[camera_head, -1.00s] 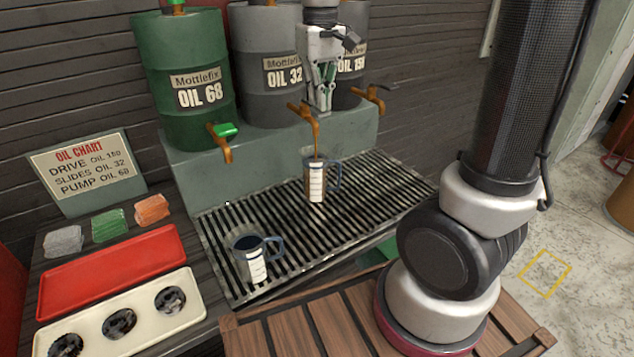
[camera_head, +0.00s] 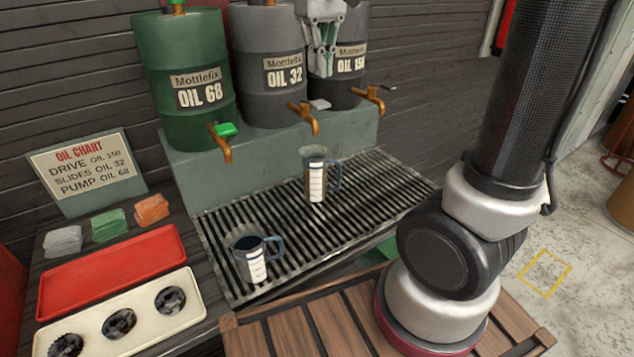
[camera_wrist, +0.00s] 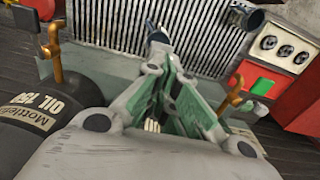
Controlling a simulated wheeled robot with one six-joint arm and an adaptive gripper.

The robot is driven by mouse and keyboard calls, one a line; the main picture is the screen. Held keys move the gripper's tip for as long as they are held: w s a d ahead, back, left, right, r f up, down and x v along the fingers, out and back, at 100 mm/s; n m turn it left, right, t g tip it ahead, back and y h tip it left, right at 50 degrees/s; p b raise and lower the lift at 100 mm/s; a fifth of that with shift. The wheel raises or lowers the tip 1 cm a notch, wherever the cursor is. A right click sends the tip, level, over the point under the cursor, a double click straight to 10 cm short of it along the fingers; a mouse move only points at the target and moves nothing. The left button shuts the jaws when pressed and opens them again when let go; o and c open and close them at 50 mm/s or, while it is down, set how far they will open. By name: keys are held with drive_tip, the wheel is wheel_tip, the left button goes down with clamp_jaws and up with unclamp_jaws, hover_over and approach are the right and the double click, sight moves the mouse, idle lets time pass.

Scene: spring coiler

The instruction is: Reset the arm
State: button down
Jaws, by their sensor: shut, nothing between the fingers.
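My gripper (camera_head: 322,72) is shut and empty in the head view, raised in front of the OIL 150 drum (camera_head: 350,60), above the taps. In the wrist view my gripper (camera_wrist: 165,108) points towards the drip grate. A measuring jug (camera_head: 316,178) stands upright on the grate under the middle tap (camera_head: 303,115), with dark liquid showing inside. No stream runs from the middle tap.
The OIL 68 drum (camera_head: 182,70) and OIL 32 drum (camera_head: 268,70) stand at the back. An oil chart (camera_head: 88,170), cloths (camera_head: 108,226), a red tray (camera_head: 112,270) and a cream tray with gears (camera_head: 140,322) are at the left. The grate (camera_head: 375,195) has clear room to the right.

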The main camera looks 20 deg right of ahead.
drive_tip(key=shift+w, duration=0.15)
drive_tip(key=f, duration=0.1)
drive_tip(key=s+f, duration=0.1)
drive_tip(key=f, duration=0.1)
drive_tip(key=shift+s+d+n, duration=0.3)
drive_tip(key=shift+s+d, duration=0.05)
drive_tip(key=shift+s, duration=0.05)
drive_tip(key=s+d+f+m+t, duration=0.1)
drive_tip(key=s+d+t, duration=0.1)
drive_tip(key=s+d, duration=0.3)
drive_tip(key=s+d+f+m+t, duration=0.1)
drive_tip(key=s+d, duration=0.4)
drive_tip(key=s, duration=0.6)
drive_tip(key=shift+d+m+t, duration=0.2)
drive_tip(key=shift+m+t, duration=0.2)
drive_tip(key=shift+t, duration=0.3)
drive_tip(key=shift+f, duration=0.1)
